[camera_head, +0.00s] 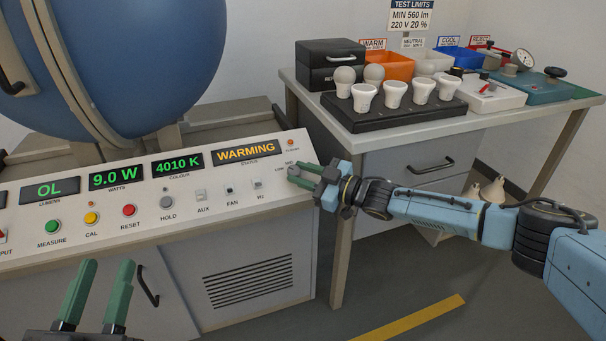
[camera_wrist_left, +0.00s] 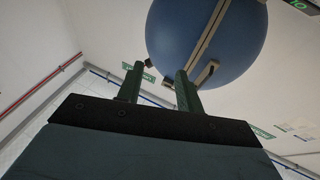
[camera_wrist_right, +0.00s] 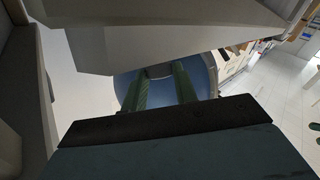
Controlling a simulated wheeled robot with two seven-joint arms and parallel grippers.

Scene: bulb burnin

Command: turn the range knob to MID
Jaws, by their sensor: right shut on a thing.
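The range knob (camera_head: 294,171) is a small grey knob at the right end of the sloped console panel (camera_head: 150,205), with small LOW and MID lettering near it. Its pointer is too small to read. My right gripper (camera_head: 301,176) is shut on the knob, its green fingers on either side. In the right wrist view the green fingers (camera_wrist_right: 160,88) show, but the knob cannot be made out. My left gripper (camera_head: 103,285) is open and empty in front of the console at the lower left; its fingers also show apart in the left wrist view (camera_wrist_left: 158,88).
The console displays read OL, 9.0 W, 4010 K and WARNING-like amber text "WARMING" (camera_head: 247,151). A blue sphere (camera_head: 110,60) stands behind the console. A bench (camera_head: 450,125) at the right holds a black bulb tray (camera_head: 390,121) and coloured bins. Buttons and switches line the panel.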

